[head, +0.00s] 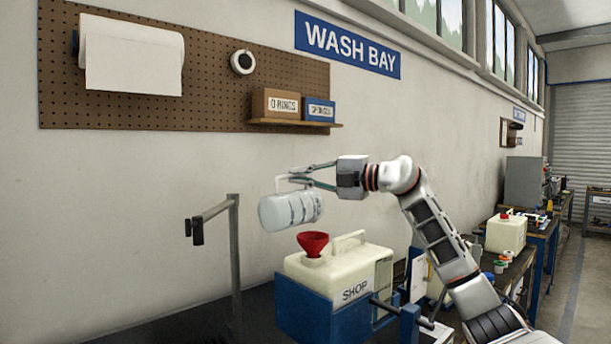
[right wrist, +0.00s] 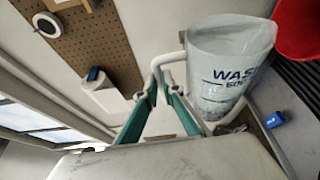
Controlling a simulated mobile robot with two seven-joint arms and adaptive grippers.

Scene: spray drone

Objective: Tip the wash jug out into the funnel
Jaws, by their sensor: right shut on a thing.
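The wash jug (head: 290,211) is a pale translucent jug, tipped nearly onto its side in the air. My right gripper (head: 308,178) is shut on its handle, above the jug's body. In the right wrist view the jug (right wrist: 222,65) shows dark lettering starting "WASH", and the gripper fingers (right wrist: 165,85) reach its white handle. The red funnel (head: 313,243) stands upright in the cream tank marked SHOP (head: 335,268), just below the jug and apart from it in the head view. The funnel (right wrist: 298,28) is partly cut off in the wrist view. I see no clear stream. My left gripper is not in view.
A grey post with a side arm (head: 235,250) stands left of the tank. The tank sits in a blue holder (head: 305,312). A pegboard (head: 215,75) and a shelf with boxes (head: 290,123) are on the wall behind. Another cream tank (head: 505,235) stands at right.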

